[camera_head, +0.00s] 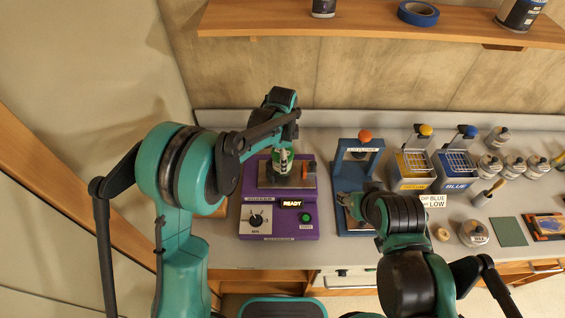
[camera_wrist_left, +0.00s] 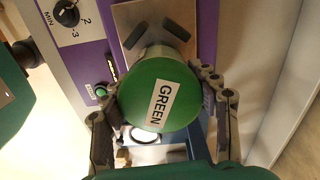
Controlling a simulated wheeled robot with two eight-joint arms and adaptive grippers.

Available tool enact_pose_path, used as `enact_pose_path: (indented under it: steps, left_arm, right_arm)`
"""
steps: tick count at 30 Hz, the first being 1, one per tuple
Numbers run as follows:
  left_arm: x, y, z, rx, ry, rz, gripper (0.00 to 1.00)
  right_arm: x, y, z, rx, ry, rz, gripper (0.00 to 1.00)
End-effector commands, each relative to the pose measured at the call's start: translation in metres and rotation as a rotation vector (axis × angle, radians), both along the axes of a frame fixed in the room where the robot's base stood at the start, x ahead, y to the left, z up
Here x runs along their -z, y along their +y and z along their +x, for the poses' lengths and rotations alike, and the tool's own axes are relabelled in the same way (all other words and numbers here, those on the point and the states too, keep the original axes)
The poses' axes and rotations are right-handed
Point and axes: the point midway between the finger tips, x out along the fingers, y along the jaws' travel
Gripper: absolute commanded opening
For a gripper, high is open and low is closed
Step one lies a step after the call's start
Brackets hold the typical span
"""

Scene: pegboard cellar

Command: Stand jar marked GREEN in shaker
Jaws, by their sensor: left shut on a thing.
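The jar marked GREEN (camera_wrist_left: 160,92) shows its round green lid in the left wrist view. It also shows in the head view (camera_head: 282,165), upright over the shaker's plate. My left gripper (camera_wrist_left: 165,100) is shut on it, with a finger on each side. The purple shaker (camera_head: 261,196) has a metal plate, a dial, a green button and a display reading READY. In the left wrist view two dark pads lie on the plate beside the jar. I cannot tell whether the jar touches the plate. My right gripper (camera_head: 352,207) is low at the blue press; its fingers are mostly hidden.
A blue press (camera_head: 341,180) with an orange knob stands right of the shaker. Yellow (camera_head: 398,181) and blue (camera_head: 440,184) dip tanks with baskets follow, by a sign (camera_head: 433,201). Several jars stand on the right of the bench. A shelf (camera_head: 360,22) hangs above.

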Motion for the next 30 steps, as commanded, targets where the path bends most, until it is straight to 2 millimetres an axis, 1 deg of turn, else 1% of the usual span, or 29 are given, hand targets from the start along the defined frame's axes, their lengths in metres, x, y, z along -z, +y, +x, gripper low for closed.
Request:
enact_pose_path:
  steps: [1,4,6,12,16,17,18,19,27,30]
  left_arm:
    - [0.010,0.000,0.000,0.000,0.000,0.000,0.18]
    - [0.023,0.000,0.000,0.000,0.000,0.000,0.18]
    - [0.026,0.000,0.000,0.000,0.000,0.000,0.18]
    - [0.026,0.000,0.000,0.000,0.000,0.000,0.18]
    - [0.030,0.000,0.000,0.000,0.000,0.000,0.18]
    - [0.030,0.000,0.000,0.000,0.000,0.000,0.65]
    - [0.029,0.000,0.000,0.000,0.000,0.000,0.76]
    - [0.029,0.000,0.000,0.000,0.000,0.000,0.81]
    - [0.029,0.000,0.000,0.000,0.000,0.000,0.81]
    - [0.025,0.000,0.000,0.000,0.000,0.000,0.81]
  right_arm:
    - [0.001,0.000,0.000,0.000,0.000,0.000,0.46]
    - [0.003,0.000,0.000,0.000,0.000,0.000,0.46]
    - [0.003,0.000,0.000,0.000,0.000,0.000,0.46]
    - [0.003,0.000,0.000,0.000,0.000,0.000,0.46]
    - [0.007,0.000,0.000,0.000,0.000,0.000,0.46]
    - [0.007,0.000,0.000,0.000,0.000,0.000,0.46]
    - [0.006,0.000,0.000,0.000,0.000,0.000,0.46]
    - [0.006,0.000,0.000,0.000,0.000,0.000,0.46]
    - [0.006,0.000,0.000,0.000,0.000,0.000,0.46]
    - [0.002,0.000,0.000,0.000,0.000,0.000,0.46]
